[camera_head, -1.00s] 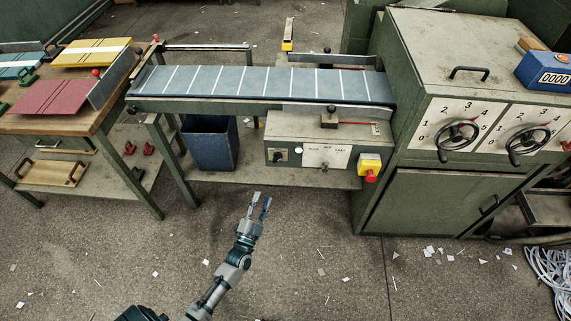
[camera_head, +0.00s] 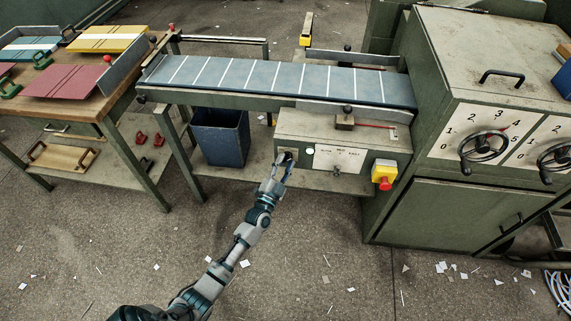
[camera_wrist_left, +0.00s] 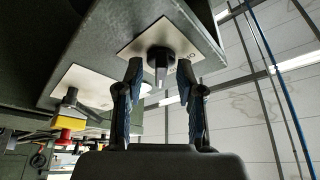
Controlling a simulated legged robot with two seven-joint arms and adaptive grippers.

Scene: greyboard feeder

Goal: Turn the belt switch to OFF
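The belt switch is a dark rotary knob (camera_wrist_left: 160,60) on a pale plate (camera_wrist_left: 150,42) on the front of the grey-green control box (camera_head: 300,122). My left gripper (camera_head: 283,160) is at that switch and largely hides it in the head view. In the left wrist view, the gripper's two dark fingers are apart, one on each side of the knob. A gap shows between each fingertip and the knob; how deep the knob sits between them I cannot tell. The knob's pointer setting is not clear. My right gripper is not in view.
A white label plate (camera_head: 338,159) and a small pale lamp (camera_head: 310,151) are right of the switch. A yellow box with a red button (camera_head: 384,176) is farther right. The conveyor belt (camera_head: 270,77) runs above. A blue bin (camera_head: 221,137) stands left, below the belt.

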